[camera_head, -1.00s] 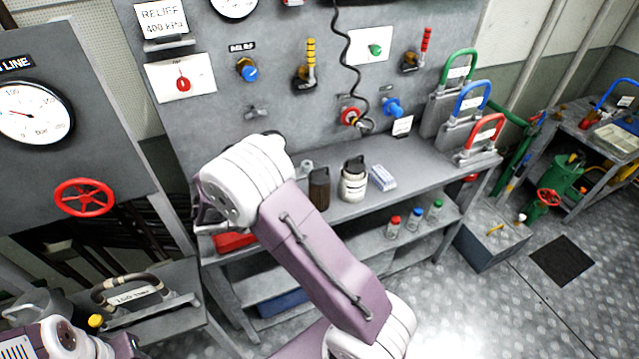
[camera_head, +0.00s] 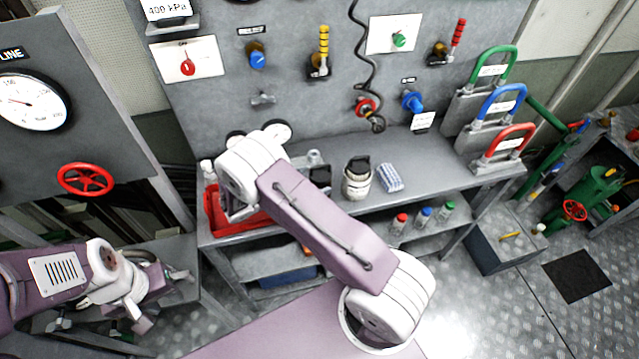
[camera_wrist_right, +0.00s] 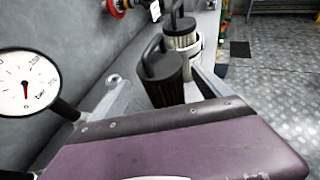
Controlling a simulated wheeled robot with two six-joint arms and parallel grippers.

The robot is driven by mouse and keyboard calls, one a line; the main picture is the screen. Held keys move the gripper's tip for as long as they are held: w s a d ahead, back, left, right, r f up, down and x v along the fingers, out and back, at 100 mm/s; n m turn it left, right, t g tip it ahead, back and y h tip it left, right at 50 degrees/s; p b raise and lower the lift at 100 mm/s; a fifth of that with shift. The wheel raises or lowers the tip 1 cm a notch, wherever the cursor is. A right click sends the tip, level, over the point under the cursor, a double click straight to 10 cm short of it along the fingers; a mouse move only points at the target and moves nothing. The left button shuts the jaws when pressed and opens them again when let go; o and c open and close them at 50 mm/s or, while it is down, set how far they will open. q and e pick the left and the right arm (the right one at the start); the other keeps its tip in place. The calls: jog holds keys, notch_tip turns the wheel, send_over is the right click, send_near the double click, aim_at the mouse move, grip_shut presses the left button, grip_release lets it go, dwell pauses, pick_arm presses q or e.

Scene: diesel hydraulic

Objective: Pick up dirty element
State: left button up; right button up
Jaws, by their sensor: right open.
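The dark element, a dark ribbed cylinder with a black handle (camera_wrist_right: 164,78), stands upright on the bench in the right wrist view. In the head view only its top (camera_head: 320,176) shows past my right arm. My right gripper (camera_wrist_right: 155,76) is open, its grey fingers either side of the dark element in the picture; I cannot tell whether they touch it. A pale element with a black handle (camera_head: 357,178) stands to the right. My left gripper (camera_head: 150,300) is low at the left, its jaws unclear.
A red tray (camera_head: 213,218) lies at the bench's left end. A folded striped cloth (camera_head: 390,177) lies right of the pale element. Several capped bottles (camera_head: 424,217) stand on the lower shelf. A gauge (camera_wrist_right: 27,85) is close at left in the wrist view.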

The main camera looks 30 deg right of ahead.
aim_at(329, 168)
jog(key=x, duration=0.2)
jog(key=shift+d, duration=0.45)
jog(key=p+x, duration=0.2)
jog(key=shift+d, duration=0.4)
jog(key=shift+w+d+f, duration=0.1)
jog(key=shift+d+f, duration=0.35)
jog(key=c, duration=0.6)
pick_arm(q)
jog(key=shift+d+r, duration=0.25)
jog(key=shift+r, duration=0.35)
jog(key=shift+d+r, duration=0.2)
jog(key=shift+r, duration=0.4)
pick_arm(e)
jog(key=c, duration=1)
jog(key=r, duration=0.1)
jog(key=r+b, duration=0.1)
jog(key=r, duration=0.2)
jog(key=shift+s+r, duration=0.25)
jog(key=shift+s, duration=0.05)
pick_arm(q)
notch_tip(329, 168, down, 3)
jog(key=shift+r+b, duration=0.15)
jog(key=shift+b, duration=0.8)
pick_arm(e)
jog(key=s+d+r, duration=0.1)
jog(key=s+r, duration=0.5)
jog(key=s, duration=0.4)
jog(key=shift+s+d+r, duration=0.3)
jog(key=shift+s+d, duration=0.1)
